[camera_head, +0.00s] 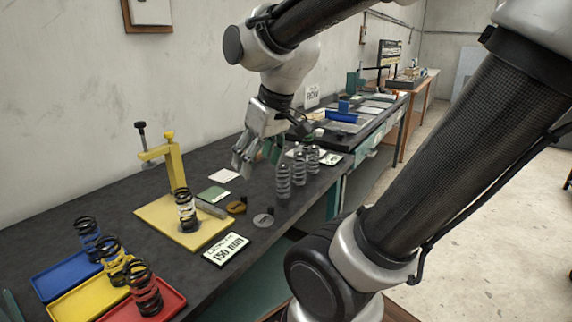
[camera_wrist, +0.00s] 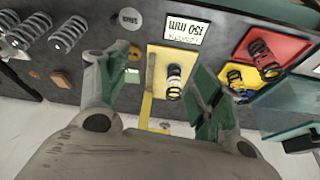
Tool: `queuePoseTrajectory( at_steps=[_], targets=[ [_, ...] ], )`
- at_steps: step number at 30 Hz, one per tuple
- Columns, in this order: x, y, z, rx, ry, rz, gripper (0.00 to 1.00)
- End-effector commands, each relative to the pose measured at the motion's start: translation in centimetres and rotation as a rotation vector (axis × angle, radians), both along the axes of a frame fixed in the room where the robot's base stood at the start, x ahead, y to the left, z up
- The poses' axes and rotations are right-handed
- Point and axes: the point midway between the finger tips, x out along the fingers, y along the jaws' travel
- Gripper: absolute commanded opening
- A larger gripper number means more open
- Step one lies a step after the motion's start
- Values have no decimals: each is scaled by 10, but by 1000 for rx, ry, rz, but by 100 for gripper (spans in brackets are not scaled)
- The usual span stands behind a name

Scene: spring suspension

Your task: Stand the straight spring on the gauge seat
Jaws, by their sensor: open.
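My gripper (camera_head: 258,152) is open and empty, above the bench. In the wrist view its two green-padded fingers (camera_wrist: 156,92) are spread wide. A dark coiled spring (camera_head: 186,210) stands on the yellow gauge plate (camera_head: 160,222), in front of the yellow gauge post (camera_head: 174,165). The same spring (camera_wrist: 174,75) shows on the plate (camera_wrist: 157,58) in the wrist view, beyond the fingers and apart from them. The seat under it is hidden. Several grey springs (camera_head: 283,182) stand in a group to the right of the gripper. I cannot tell which spring is the straight one.
Blue (camera_head: 65,274), yellow (camera_head: 75,303) and red (camera_head: 172,300) trays with dark springs are at the near left. A "150 mm" sign (camera_head: 226,249) lies by the front edge. The wall bounds the back.

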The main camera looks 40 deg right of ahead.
Motion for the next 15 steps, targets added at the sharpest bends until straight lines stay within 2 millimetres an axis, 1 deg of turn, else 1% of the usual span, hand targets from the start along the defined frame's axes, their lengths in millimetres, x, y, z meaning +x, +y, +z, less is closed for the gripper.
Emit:
queuePoseTrajectory(
  at_steps=[1, 3, 6, 9, 15],
  targets=[
    [-20, -9, 3, -1, -8, -44, 66],
    [-43, -19, 4, -5, -5, -96, 66],
    [-63, -26, 3, -7, -1, -144, 66],
    [-71, -29, 2, -8, 0, -164, 66],
    [-72, -29, 2, -8, 2, -165, 66]
  ],
)
